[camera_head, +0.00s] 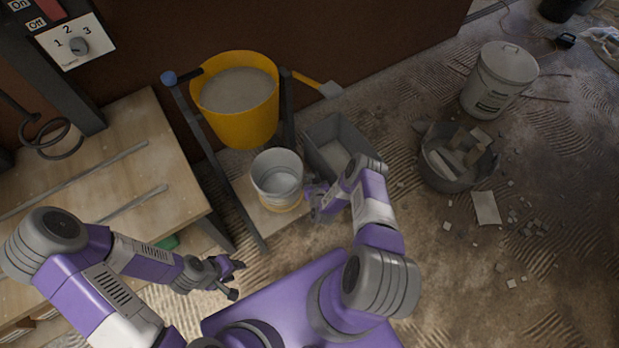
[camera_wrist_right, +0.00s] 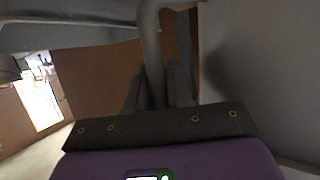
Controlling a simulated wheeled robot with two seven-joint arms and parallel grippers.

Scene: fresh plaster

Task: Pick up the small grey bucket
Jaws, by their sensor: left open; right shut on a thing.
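The small grey bucket (camera_head: 277,178) is upright and open-topped, below the yellow tub in the head view. My right gripper (camera_head: 314,196) is at its right side, between it and a grey trough, and is shut. In the right wrist view a grey curved bar (camera_wrist_right: 151,50) passes between the fingers (camera_wrist_right: 158,88); it looks like the bucket's handle. Whether the bucket's base touches the board beneath is hard to tell. My left gripper (camera_head: 232,278) is open and empty, below and left of the bucket, near the workbench.
A yellow tub (camera_head: 238,130) of grey mix sits in a dark-legged stand (camera_head: 205,143). The grey trough (camera_head: 322,130) is close to my right gripper. A wooden workbench (camera_head: 120,150) stands left. A rubble tub (camera_head: 445,182) and lidded white bucket (camera_head: 493,90) stand right, with debris on the floor.

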